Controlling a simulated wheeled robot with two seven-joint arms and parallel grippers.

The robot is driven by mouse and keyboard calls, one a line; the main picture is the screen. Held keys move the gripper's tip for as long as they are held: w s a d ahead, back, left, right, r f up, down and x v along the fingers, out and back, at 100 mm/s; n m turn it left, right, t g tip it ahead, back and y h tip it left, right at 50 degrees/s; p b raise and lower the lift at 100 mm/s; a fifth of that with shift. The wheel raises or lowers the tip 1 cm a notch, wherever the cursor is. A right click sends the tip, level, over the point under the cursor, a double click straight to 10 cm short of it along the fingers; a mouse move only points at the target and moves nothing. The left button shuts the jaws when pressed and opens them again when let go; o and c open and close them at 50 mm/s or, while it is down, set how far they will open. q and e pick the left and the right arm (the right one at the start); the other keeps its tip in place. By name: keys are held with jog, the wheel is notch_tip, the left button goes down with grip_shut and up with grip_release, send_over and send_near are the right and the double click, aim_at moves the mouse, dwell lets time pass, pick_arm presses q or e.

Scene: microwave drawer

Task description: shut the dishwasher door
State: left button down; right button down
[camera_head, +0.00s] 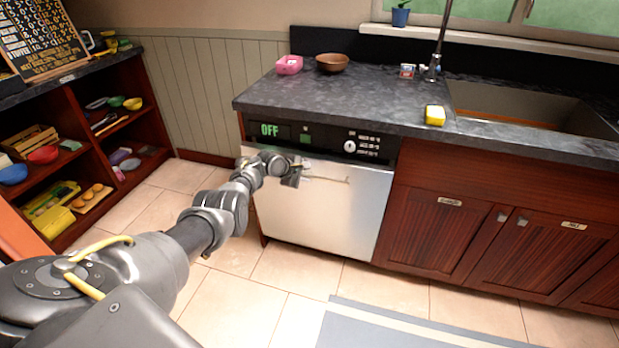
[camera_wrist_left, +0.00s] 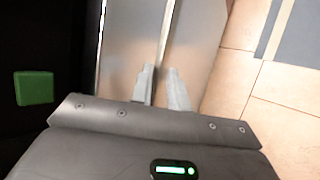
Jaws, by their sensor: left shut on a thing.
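The dishwasher (camera_head: 350,148) is built in under the counter, with a black control panel reading OFF. Its pale metal door (camera_head: 325,215) stands upright or nearly so; I cannot tell whether a small gap is left at its top edge. A thin bar handle (camera_head: 335,180) runs across the upper door. My left gripper (camera_head: 303,178) is at the left part of this handle, shut on it. In the left wrist view the two fingers (camera_wrist_left: 162,88) lie on either side of the handle bar (camera_wrist_left: 165,35), close to the door face (camera_wrist_left: 195,40). My right gripper is not in view.
Dark wood cabinets (camera_head: 485,235) stand right of the dishwasher. The counter (camera_head: 320,95) holds a pink box, a brown bowl and a yellow sponge (camera_head: 435,115). Shelves (camera_head: 100,150) stand at left. The tiled floor (camera_head: 260,290) before the door is clear, with a grey mat (camera_head: 390,330).

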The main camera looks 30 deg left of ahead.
pick_arm(q)
jog(key=shift+w+a+r, duration=0.2)
jog(key=shift+w+a, duration=0.1)
jog(key=shift+a, duration=0.05)
jog(key=c, duration=1.6)
grip_release()
jog(key=shift+o, duration=0.4)
jog(key=shift+d, duration=0.15)
